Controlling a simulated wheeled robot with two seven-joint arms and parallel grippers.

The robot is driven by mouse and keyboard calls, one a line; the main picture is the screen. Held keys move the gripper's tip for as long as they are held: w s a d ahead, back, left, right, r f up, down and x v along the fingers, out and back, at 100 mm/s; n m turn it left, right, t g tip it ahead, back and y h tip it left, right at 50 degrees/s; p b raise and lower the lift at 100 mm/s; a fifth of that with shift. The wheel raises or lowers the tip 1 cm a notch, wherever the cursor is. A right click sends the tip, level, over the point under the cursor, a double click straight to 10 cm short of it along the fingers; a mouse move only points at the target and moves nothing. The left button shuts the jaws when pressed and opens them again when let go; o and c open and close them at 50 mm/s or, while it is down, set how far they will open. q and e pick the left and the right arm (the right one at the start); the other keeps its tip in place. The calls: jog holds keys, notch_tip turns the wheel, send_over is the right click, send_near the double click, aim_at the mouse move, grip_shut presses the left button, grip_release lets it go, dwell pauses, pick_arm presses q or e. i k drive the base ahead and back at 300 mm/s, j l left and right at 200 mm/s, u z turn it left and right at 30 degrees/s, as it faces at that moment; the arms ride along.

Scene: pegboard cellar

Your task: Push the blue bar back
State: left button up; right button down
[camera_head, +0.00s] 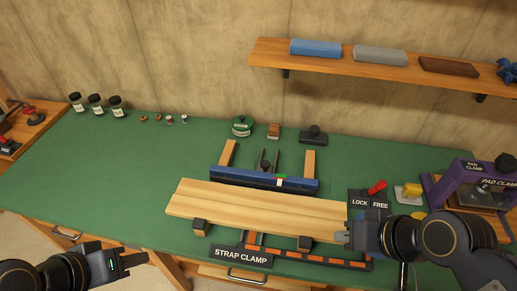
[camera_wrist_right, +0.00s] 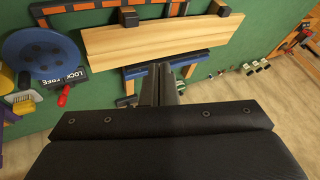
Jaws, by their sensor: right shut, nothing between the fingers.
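The blue bar (camera_head: 240,178) lies across the bench behind a pale wooden board (camera_head: 240,205), with a green and red mark on its right half. In the right wrist view the bar (camera_wrist_right: 204,56) shows along the board's edge, partly hidden by my fingers. My right gripper (camera_head: 346,237) is shut and empty at the board's right end in the head view. Its closed fingers (camera_wrist_right: 161,82) point towards the board in the wrist view; contact cannot be told. My left gripper (camera_head: 136,262) is at the bench's front left, away from the bar; its opening is unclear.
A red lever (camera_head: 377,187) by the LOCK/FREE label is right of the board. The purple pad clamp (camera_head: 455,190) stands further right. The STRAP CLAMP label (camera_head: 241,256) is in front. Two wooden strips and dark rods lie behind the bar.

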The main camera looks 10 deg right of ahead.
aim_at(264, 173)
jog(key=i+j, duration=0.15)
jog(key=j, duration=0.3)
jog(key=i+j+z, duration=0.1)
jog(key=j, duration=0.3)
jog(key=i+j, duration=0.15)
jog(key=j, duration=0.3)
jog(key=z, duration=0.05)
